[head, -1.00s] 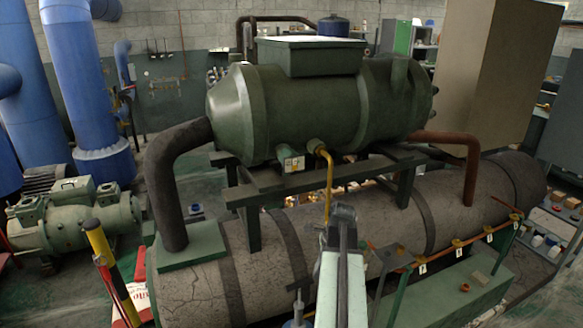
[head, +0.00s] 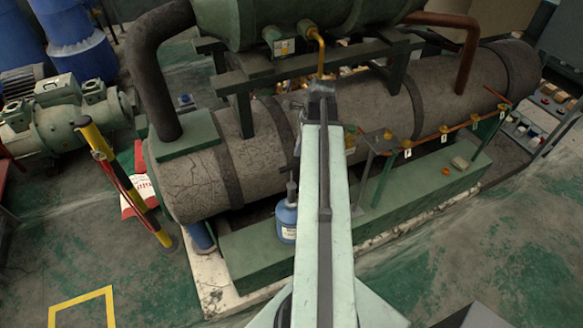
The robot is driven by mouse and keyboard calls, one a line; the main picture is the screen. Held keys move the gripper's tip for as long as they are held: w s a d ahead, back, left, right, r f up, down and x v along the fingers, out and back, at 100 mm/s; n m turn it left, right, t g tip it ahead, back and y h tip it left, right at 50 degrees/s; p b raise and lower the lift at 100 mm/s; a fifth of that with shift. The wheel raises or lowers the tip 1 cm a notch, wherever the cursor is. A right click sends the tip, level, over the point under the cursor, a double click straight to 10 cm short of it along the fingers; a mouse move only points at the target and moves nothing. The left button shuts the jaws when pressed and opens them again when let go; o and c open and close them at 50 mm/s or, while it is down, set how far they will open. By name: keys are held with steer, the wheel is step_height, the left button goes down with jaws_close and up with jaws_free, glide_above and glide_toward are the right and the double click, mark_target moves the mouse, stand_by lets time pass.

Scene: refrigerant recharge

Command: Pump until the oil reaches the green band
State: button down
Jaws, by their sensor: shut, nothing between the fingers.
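My arm reaches away from the camera, and my gripper (head: 321,89) is a small dark shape at its far end, shut and empty in front of the large grey cylinder. A blue bottle (head: 287,221) with a pale label and a dark, pump-like top stands left of my arm on the green base; the arm partly hides it. A small light plate (head: 284,47), perhaps a gauge, sits at the underside of the green vessel (head: 240,22). I cannot make out an oil level or a green band.
The grey cylinder (head: 200,170) lies behind my gripper. Valves with tags stand along a copper pipe (head: 440,137) at the right. A yellow-black post (head: 120,180) and green motor (head: 60,120) are at the left.

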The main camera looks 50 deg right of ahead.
mark_target(293, 165)
steer(key=b+x, duration=0.4)
steer(key=x, duration=0.1)
steer(key=shift+f, duration=0.1)
